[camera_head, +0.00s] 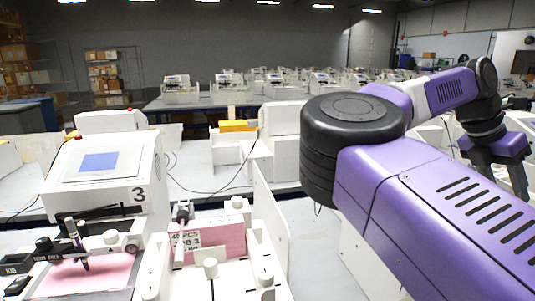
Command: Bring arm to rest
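My arm reaches in from the right with purple and black links. It bends back at the upper right, and my gripper (504,186) hangs down at the right edge, over the white machines there. The pen plotter's white box (105,172), marked 3, has a blue screen and stands at the left. Its pen carriage (80,246) is over a pink sheet (92,275). A pink stack (214,242) sits in the white tray unit in front. My gripper is well apart from these.
A white upright panel (270,215) stands right of the tray unit, close to my arm. A yellow box (238,126) lies on machines behind. Rows of similar machines fill the tables further back. A strip of grey table (312,240) beside the panel is clear.

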